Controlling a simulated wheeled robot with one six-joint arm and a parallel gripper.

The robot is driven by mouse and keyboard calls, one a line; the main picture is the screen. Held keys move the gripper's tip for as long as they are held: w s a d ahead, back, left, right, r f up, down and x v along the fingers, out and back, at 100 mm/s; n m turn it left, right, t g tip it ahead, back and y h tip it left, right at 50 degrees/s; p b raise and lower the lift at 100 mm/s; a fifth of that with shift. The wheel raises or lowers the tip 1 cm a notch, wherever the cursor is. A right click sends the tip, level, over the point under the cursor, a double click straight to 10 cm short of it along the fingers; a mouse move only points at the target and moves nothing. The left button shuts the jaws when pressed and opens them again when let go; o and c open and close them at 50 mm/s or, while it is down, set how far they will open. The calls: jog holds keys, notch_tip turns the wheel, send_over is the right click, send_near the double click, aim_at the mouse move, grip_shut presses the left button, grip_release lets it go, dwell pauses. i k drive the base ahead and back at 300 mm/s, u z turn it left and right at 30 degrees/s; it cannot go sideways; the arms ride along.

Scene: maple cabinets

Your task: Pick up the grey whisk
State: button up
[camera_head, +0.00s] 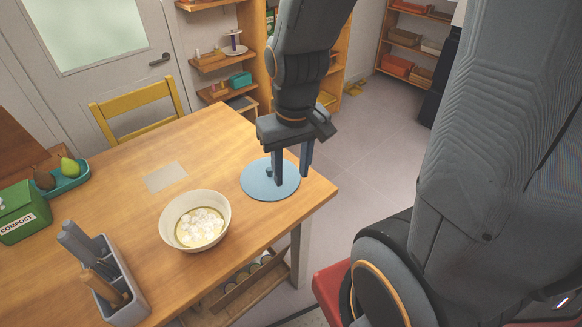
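I cannot make out a grey whisk for certain. Grey handle-like pieces (76,240) stand in a grey utensil holder (128,287) at the table's lower left, beside brown wooden ones; their lower ends are hidden, so I cannot tell if one is the whisk. My gripper (291,178) points down over the right part of a round blue disc (257,187) near the table's right corner. Its two fingers are apart, with nothing visible between them. A small blue knob-like piece shows on the disc just left of the left finger. I cannot tell whether the fingertips touch the disc.
A cream bowl (170,229) with whitish contents stands mid-table, between the holder and the disc. A green compost box (22,213) and a teal tray (73,178) with a pear are at the left. A yellow chair (135,102) stands behind the table (120,212).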

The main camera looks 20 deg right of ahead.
aim_at(64, 238)
jog(key=u, duration=0.9)
jog(key=k, duration=0.2)
jog(key=u, duration=0.7)
